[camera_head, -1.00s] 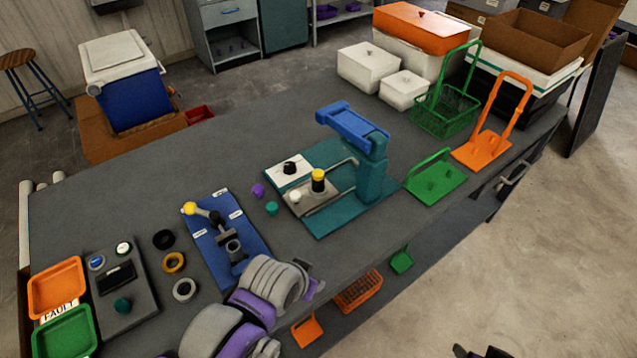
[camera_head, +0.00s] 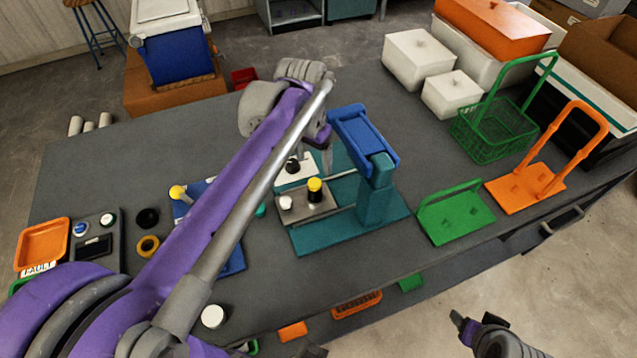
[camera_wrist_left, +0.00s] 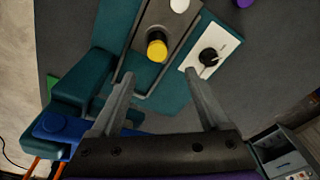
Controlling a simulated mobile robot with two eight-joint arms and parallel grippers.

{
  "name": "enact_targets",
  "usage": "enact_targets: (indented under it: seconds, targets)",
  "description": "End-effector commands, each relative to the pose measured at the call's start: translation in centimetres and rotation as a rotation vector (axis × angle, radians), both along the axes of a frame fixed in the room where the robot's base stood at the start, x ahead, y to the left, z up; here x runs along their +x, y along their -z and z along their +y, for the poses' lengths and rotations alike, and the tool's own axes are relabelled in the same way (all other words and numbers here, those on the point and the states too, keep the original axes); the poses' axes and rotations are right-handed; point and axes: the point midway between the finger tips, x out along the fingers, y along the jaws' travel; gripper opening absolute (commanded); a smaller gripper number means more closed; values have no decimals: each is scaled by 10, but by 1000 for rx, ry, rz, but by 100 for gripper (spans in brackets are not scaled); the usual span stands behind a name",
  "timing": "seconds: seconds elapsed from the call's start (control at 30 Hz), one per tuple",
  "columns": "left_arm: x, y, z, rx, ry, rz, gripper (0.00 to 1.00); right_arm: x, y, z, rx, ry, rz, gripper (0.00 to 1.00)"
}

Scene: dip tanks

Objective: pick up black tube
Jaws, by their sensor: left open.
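The black tube (camera_head: 315,197) with a yellow cap stands upright in a grey holder (camera_head: 295,207) on the teal base of a press-like stand (camera_head: 377,195). My left gripper (camera_head: 313,158) is open and empty above and behind the tube. In the wrist view its fingers (camera_wrist_left: 160,82) are spread, with the cap beyond their tips, apart from both. My right gripper (camera_head: 468,328) is low at the right, off the bench; its jaws are unclear.
A white box with a black knob (camera_head: 295,168) stands beside the holder, close to my left fingers. The stand's blue head (camera_head: 363,137) rises to the right. A green rack (camera_head: 455,212), orange rack (camera_head: 525,187) and green basket (camera_head: 495,130) stand further right.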

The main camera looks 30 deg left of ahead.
Motion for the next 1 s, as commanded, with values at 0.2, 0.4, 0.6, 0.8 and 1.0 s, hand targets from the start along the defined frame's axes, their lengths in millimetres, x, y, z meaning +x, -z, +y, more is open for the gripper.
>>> enact_targets:
  seconds: [0.2, 0.4, 0.6, 0.8, 1.0]
  targets:
    - [3, 32, 0, -1, 1, 2, 79, -2, 4, 0, 0, 0, 3, 66]
    - [5, 53, -1, -1, 0, 1, 79, -2, 6, 0, 0, 0, 4, 66]
    - [2, 73, -3, -1, 0, 1, 79, -2, 5, 0, 0, 0, 3, 66]
    - [1, 102, -4, -1, 0, 1, 79, -2, 7, 0, 0, 0, 4, 66]
    - [2, 107, -4, -1, 0, 1, 79, -3, 7, 0, 0, 0, 5, 66]
